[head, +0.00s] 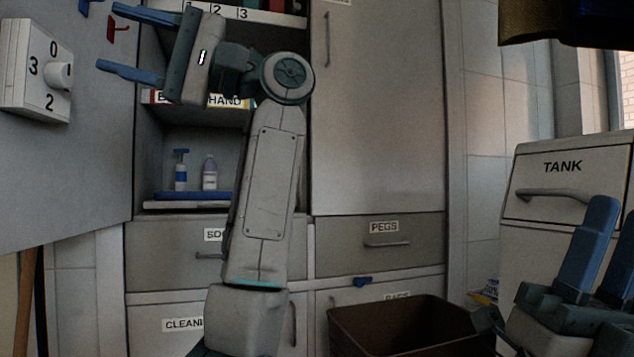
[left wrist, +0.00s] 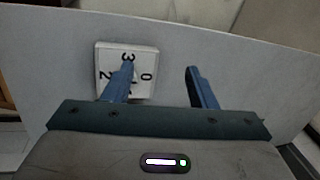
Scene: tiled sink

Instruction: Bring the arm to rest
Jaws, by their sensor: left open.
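My left gripper (head: 108,37) is raised at the upper left of the head view, its two blue fingers spread apart with nothing between them. It points left toward a grey panel (head: 85,150) bearing a white dial box (head: 30,70) with a knob and the numbers 0, 3 and 2. In the left wrist view the open gripper (left wrist: 160,68) shows in front of the dial box (left wrist: 110,60), one finger overlapping it in the picture. Whether they touch cannot be told. My right gripper (head: 617,218) is partly cut off at the lower right, with a gap between its fingers.
Behind the left arm is a cabinet with shelves, bottles (head: 209,172) and a PEGS drawer (head: 380,243). A brown open bin (head: 345,325) stands at the bottom. A white TANK unit (head: 560,180) is at right. Small red and blue hooks (head: 117,28) are on the panel near the left fingers.

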